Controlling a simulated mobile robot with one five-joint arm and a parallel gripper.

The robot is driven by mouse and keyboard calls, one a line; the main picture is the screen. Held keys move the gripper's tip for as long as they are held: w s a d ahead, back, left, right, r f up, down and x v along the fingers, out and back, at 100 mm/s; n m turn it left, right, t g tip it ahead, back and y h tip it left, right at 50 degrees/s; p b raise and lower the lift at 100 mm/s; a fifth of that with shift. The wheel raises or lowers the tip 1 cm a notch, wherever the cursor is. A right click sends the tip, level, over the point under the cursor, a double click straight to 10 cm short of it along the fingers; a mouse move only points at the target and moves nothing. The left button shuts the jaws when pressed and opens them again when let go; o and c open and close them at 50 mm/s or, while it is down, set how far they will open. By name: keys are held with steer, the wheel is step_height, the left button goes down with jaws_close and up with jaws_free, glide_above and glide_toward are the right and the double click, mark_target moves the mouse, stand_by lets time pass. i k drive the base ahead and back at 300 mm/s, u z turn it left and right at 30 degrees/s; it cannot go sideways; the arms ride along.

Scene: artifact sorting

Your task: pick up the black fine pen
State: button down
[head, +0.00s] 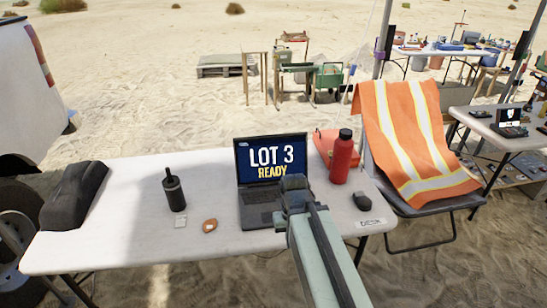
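A black pen (168,172) stands upright in a dark cylindrical cup (175,195) on the left half of the white table (120,215). Only its upper end shows above the rim. My gripper (294,187) is at the far end of my pale green arm, over the table's right half, in front of the laptop. It is well to the right of the cup and apart from it. Its fingers are too small and dark to tell whether they are open or shut, and I see nothing held in it.
An open laptop (271,160) stands mid-table, with a red bottle (342,157) and a black mouse-like object (362,201) to its right. A brown stone-like piece (210,225) and small pale card (180,221) lie before the cup. A black bag (74,195) sits far left.

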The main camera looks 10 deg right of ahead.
mark_target(169, 172)
steer(key=z, duration=1)
steer(key=i, duration=0.35)
steer(key=u, duration=1.95)
